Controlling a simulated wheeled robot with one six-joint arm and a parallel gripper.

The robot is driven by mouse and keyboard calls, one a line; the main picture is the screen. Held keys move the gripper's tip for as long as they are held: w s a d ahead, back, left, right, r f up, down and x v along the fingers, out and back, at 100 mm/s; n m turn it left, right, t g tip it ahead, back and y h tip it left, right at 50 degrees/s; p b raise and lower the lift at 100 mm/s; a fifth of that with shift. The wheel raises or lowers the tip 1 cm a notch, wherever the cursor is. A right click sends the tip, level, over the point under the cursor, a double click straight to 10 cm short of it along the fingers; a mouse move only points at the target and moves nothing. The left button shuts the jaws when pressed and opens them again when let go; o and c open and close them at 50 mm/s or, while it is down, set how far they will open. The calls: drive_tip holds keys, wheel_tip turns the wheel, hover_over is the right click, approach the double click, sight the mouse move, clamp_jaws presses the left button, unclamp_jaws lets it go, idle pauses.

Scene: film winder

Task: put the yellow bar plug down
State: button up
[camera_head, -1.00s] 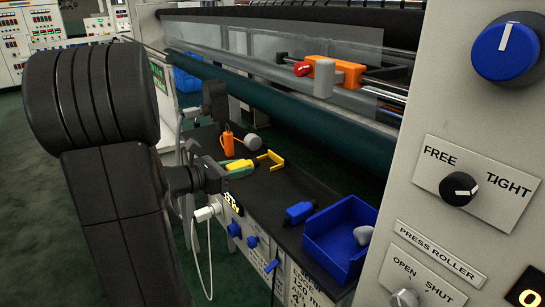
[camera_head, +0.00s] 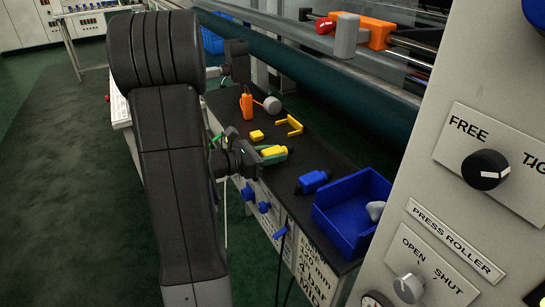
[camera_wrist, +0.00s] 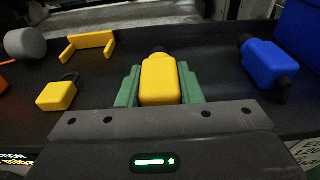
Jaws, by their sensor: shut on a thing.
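The yellow bar plug (camera_wrist: 160,80) has a yellow body and a dark tip pointing away from me. My gripper (camera_wrist: 160,88) is shut on it, with a green finger on each side. In the head view, the yellow bar plug (camera_head: 275,151) is at the end of my gripper (camera_head: 268,155), over the dark bench top (camera_head: 285,165). It lies between the small yellow block and the blue plug, apart from both. I cannot tell whether its underside touches the bench.
A blue plug (camera_head: 313,182) and a blue bin (camera_head: 345,240) holding a grey piece are to the right. A small yellow block (camera_wrist: 56,97), a yellow bracket (camera_wrist: 90,43) and a grey cylinder (camera_wrist: 25,43) are to the left. An orange item (camera_head: 246,103) stands farther back.

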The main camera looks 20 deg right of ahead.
drive_tip(key=shift+f, duration=0.4)
drive_tip(key=o, duration=1.1)
drive_tip(key=shift+c, duration=0.2)
drive_tip(key=shift+r, duration=0.25)
drive_tip(key=s+a+r, duration=0.1)
drive_tip(key=a, duration=1.1)
drive_tip(key=shift+r+p, duration=0.3)
drive_tip(key=shift+p, duration=0.1)
drive_tip(key=shift+d, duration=0.1)
